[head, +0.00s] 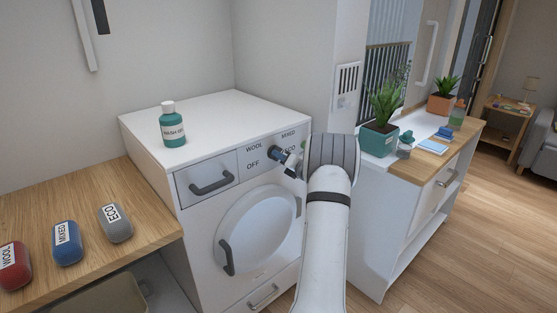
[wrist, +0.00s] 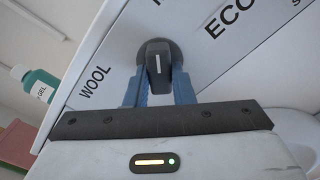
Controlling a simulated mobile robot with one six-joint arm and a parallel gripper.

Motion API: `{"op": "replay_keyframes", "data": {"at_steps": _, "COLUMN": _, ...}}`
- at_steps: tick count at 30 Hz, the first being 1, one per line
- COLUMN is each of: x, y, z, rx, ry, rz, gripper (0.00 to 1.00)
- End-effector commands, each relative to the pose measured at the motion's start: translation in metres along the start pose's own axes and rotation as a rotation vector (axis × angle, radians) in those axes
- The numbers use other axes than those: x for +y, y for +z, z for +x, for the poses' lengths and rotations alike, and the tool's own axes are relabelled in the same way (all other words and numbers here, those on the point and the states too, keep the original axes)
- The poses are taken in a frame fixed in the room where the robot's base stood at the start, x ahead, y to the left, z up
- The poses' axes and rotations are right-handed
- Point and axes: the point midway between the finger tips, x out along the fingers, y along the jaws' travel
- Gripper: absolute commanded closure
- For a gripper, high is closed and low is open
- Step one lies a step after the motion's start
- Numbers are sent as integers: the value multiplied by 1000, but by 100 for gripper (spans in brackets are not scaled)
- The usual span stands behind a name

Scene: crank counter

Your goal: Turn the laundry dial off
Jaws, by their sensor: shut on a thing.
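The laundry dial (wrist: 158,58) is a dark round knob with a raised grip and a short white line. The line lies upright in the wrist view, towards a cut-off letter at the top edge. My gripper (wrist: 160,88) is shut on the dial, one blue finger on each side of its grip. In the head view the dial (head: 275,154) sits on the white washer's front panel, with my gripper (head: 284,157) at it. WOOL, OFF and MIXED labels show there; ECO is partly covered by my arm. OFF is not visible in the wrist view.
The washer (head: 225,116) has a drawer handle (head: 212,184) and a round door (head: 256,228) below the dial. A teal bottle (head: 172,127) stands on top. Several labelled capsules lie on the wooden counter (head: 110,184) at left. A planter (head: 378,140) stands at right.

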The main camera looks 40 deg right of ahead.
Motion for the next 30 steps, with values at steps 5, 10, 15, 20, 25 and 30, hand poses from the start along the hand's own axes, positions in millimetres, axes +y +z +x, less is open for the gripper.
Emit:
{"op": "replay_keyframes", "data": {"at_steps": 5, "x": -1, "y": 5, "z": 0, "rx": -15, "ry": 4, "rz": -103, "gripper": 100}}
{"op": "replay_keyframes", "data": {"at_steps": 10, "x": -1, "y": 5, "z": 0, "rx": -17, "ry": 3, "rz": -244, "gripper": 100}}
{"op": "replay_keyframes", "data": {"at_steps": 15, "x": -1, "y": 5, "z": 0, "rx": -19, "ry": 1, "rz": -406, "gripper": 100}}
{"op": "replay_keyframes", "data": {"at_steps": 20, "x": 0, "y": 4, "z": 0, "rx": -19, "ry": 1, "rz": -559, "gripper": 100}}
{"op": "replay_keyframes", "data": {"at_steps": 25, "x": 1, "y": 4, "z": 0, "rx": -19, "ry": 0, "rz": -720, "gripper": 100}}
{"op": "replay_keyframes", "data": {"at_steps": 30, "x": 1, "y": 4, "z": 0, "rx": -19, "ry": -2, "rz": -883, "gripper": 100}}
